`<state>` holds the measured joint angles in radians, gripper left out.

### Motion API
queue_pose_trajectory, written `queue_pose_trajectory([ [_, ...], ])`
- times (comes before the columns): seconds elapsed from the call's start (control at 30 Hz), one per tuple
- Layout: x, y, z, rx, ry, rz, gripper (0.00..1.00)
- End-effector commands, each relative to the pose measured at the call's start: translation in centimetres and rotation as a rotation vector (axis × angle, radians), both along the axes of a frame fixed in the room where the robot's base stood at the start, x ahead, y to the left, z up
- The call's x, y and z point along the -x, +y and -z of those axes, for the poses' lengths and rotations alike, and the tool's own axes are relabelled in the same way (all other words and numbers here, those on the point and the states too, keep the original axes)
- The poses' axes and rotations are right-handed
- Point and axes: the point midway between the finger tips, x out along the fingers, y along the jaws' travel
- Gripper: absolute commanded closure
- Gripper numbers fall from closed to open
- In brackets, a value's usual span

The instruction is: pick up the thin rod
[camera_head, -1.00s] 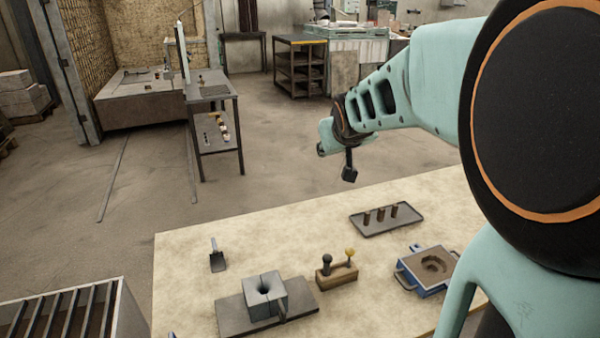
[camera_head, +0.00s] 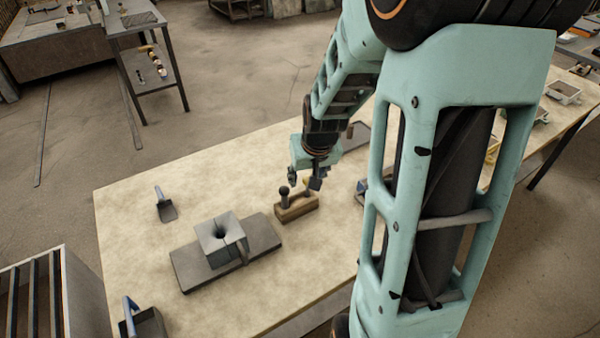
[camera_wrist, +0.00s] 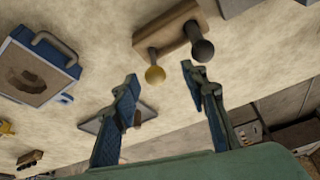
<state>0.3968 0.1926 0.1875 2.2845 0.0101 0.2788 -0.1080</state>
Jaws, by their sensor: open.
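A wooden block (camera_head: 298,208) stands on the table with two knobbed rods in it. One has a dark round knob (camera_head: 284,191); the other has a yellow knob, mostly hidden behind my gripper in the head view. The wrist view shows both clearly: the yellow knob (camera_wrist: 155,75) on a narrow stem, and the dark knob (camera_wrist: 203,51) on a thicker-looking stem. My gripper (camera_wrist: 160,80) is open and empty. Its fingers straddle the yellow knob in the wrist picture, with the dark knob just beyond the right finger. I cannot tell how far the fingertips are from it.
A grey split mould (camera_head: 220,240) on a dark plate stands left of the wooden block. A small scoop (camera_head: 165,206) lies farther left. A blue-framed box (camera_wrist: 40,67) with handles and a tray (camera_wrist: 92,126) are nearby. The table front left is mostly clear.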

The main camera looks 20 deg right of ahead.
Motion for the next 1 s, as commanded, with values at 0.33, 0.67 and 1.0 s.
queue_pose_trajectory([
  [0.33, -0.8, -0.6, 2.3, -0.001, 0.002, 0.002, 0.6],
  [0.67, -2.1, -1.0, 5.3, 0.001, -0.001, 0.0, 0.6],
  [1.0, -2.1, -1.1, 5.4, 0.001, -0.002, 0.0, 0.66],
])
